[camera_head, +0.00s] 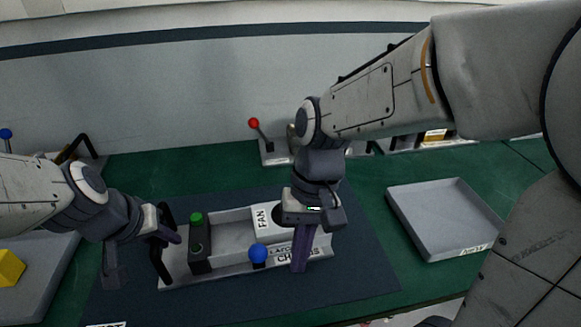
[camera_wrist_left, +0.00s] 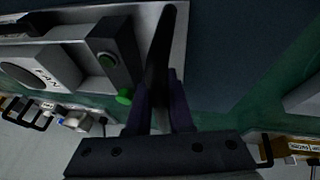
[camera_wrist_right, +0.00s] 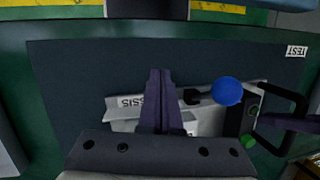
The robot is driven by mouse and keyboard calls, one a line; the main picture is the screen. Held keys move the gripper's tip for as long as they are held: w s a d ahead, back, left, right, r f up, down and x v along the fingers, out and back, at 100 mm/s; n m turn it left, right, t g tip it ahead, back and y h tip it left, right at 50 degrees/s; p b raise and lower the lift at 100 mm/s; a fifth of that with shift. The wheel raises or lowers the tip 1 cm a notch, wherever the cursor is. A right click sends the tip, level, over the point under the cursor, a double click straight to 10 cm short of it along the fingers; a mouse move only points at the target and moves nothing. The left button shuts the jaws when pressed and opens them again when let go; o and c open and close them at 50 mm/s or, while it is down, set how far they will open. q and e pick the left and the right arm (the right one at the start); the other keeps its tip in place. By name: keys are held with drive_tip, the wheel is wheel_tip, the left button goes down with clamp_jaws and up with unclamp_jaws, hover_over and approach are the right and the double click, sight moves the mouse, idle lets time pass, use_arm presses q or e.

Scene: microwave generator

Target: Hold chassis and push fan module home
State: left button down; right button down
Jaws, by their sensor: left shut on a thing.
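The grey chassis (camera_head: 176,276) lies on a dark mat, its CHASSIS label facing the front. The white fan module (camera_head: 262,218), marked FAN, sits inside it toward the right, partly hidden by my right gripper. A blue knob (camera_head: 258,253) stands at the chassis front; a dark block with a green button (camera_head: 197,219) stands near its left end. My left gripper (camera_wrist_left: 160,105) is shut on the black handle (camera_wrist_left: 162,50) at the chassis's left end. My right gripper (camera_head: 300,265) points down at the chassis's right part, purple fingers together; whether it touches is unclear.
An empty grey tray (camera_head: 408,218) stands at the right. Another tray (camera_head: 50,290) with a yellow block (camera_head: 10,267) is at the left. A red-knobbed lever (camera_head: 254,124) and other parts stand at the back wall. The mat (camera_head: 350,285) is bare at front right.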

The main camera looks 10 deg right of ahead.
drive_tip(key=w+d+r+m+t+y, duration=0.1)
drive_tip(key=w+d+r+m+y, duration=0.2)
drive_tip(key=d+m, duration=0.35)
drive_tip(key=w+d+r+m+y, duration=0.1)
drive_tip(key=w+d+m+y, duration=0.2)
drive_tip(key=w+d+m, duration=0.35)
drive_tip(key=w+d+r+m+t+y, duration=0.1)
drive_tip(key=w+d+r+m+y, duration=0.2)
drive_tip(key=d, duration=0.6)
drive_tip(key=shift+m, duration=0.3)
drive_tip(key=a+f, duration=0.2)
drive_tip(key=f, duration=0.1)
drive_tip(key=a+f, duration=0.5)
drive_tip(key=f, duration=0.1)
drive_tip(key=shift+s+a+f, duration=0.1)
drive_tip(key=shift+s+a, duration=0.2)
drive_tip(key=shift+s, duration=0.05)
drive_tip(key=shift+a, duration=0.1)
